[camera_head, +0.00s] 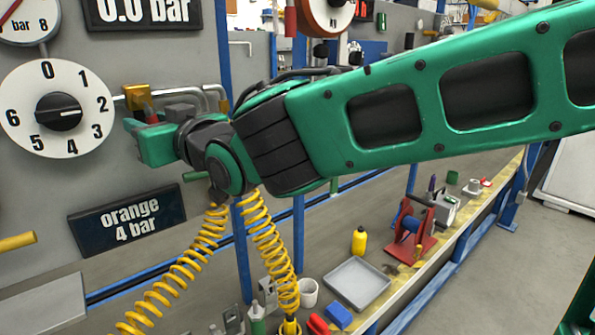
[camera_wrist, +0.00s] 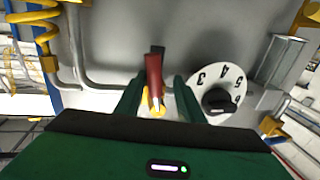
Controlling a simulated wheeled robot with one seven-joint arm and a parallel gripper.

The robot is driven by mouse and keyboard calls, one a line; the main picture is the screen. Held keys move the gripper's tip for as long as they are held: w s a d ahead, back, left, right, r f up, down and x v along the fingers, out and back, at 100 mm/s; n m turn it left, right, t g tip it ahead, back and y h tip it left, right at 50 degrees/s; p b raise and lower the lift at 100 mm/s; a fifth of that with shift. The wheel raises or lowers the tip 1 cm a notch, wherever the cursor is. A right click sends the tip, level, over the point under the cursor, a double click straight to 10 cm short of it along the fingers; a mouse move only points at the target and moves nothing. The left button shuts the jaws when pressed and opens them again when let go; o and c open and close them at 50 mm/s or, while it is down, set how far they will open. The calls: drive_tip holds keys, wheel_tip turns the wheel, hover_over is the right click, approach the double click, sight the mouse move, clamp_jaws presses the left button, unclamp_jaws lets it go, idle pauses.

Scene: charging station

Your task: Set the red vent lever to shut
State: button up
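The red vent lever (camera_wrist: 153,75) shows in the wrist view, with a dark end at the top and yellow brass at its base. My gripper (camera_wrist: 157,98) has its two green fingers apart, one on each side of the lever, with gaps showing on both sides. In the head view my gripper (camera_head: 148,135) is at the wall panel, just below a brass block (camera_head: 136,96). Only a small red part of the lever (camera_head: 150,113) shows there; the rest is hidden by my gripper. I cannot tell whether a finger touches the lever.
A white numbered dial with a black knob (camera_head: 58,112) is left of my gripper. A sign reading "orange 4 bar" (camera_head: 128,218) is below. Grey pipes (camera_head: 205,90) run close by. Yellow coiled hoses (camera_head: 268,245) hang below my wrist. A grey tray (camera_head: 357,284) and other items stand on the bench.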

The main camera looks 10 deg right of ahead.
drive_tip(key=v, duration=0.7)
drive_tip(key=w+d+f+m+h, duration=0.2)
drive_tip(key=w+d+f+h, duration=0.2)
drive_tip(key=d, duration=0.7)
drive_tip(key=w+d+f+m+g+h, duration=0.1)
drive_tip(key=w+d+f+h, duration=0.3)
drive_tip(key=d+f, duration=0.4)
drive_tip(key=shift+w+d+m+h, duration=0.4)
drive_tip(key=shift+d+m, duration=0.5)
drive_tip(key=shift+d, duration=1.3)
